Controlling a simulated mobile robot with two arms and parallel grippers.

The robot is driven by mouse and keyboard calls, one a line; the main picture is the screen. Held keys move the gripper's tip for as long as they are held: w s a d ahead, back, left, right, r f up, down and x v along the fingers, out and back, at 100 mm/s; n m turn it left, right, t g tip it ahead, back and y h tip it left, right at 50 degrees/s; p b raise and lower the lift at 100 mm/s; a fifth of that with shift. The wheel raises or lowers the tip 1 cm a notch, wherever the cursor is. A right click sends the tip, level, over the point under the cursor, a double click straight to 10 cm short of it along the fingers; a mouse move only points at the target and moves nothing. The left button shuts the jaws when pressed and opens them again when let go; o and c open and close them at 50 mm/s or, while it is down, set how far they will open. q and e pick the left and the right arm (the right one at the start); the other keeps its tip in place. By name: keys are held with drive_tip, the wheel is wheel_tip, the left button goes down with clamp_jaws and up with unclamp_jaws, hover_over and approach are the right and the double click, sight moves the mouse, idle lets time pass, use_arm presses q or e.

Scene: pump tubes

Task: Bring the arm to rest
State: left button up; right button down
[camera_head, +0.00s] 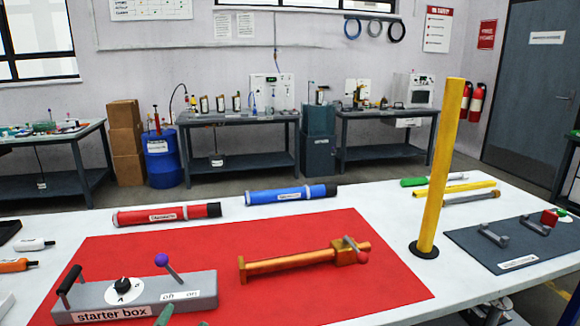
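No gripper of mine can be made out for certain in the head view. A dull green piece (165,314) juts up at the bottom edge, in front of the grey starter box (196,290); it is cut off and I cannot tell what it is. The box has a black handle, a dial and a purple-knobbed lever. An orange-brown pump tube (290,262) with a red-knobbed handle lies on the red mat (370,285). A red tube (166,214) and a blue tube (291,194) lie behind the mat.
A tall yellow post (441,165) stands upright on a black base right of the mat. A dark plate (520,243) with grey brackets and a red block lies at the right. Small tools (15,265) lie at the left edge. The mat's right part is clear.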

use_arm(q)
drive_tip(key=s+a+f+n+g+y, duration=0.3)
drive_tip(key=s+f+n+g, duration=0.2)
drive_tip(key=s+f+g, duration=0.6)
drive_tip(key=s+d+f+n+g+h, duration=0.15)
drive_tip(key=s+f+g, duration=0.5)
drive_tip(key=s, duration=0.65)
wheel_tip(320, 180, down, 21)
drive_tip(key=p, duration=0.5)
drive_tip(key=s+a+f+p, duration=0.3)
drive_tip(key=s+f+p, duration=0.2)
drive_tip(key=s+f, duration=0.7)
drive_tip(key=s, duration=0.4)
drive_tip(key=shift+s+a+f+g, duration=0.15)
drive_tip(key=shift+s+g, duration=0.05)
drive_tip(key=shift+g, duration=0.15)
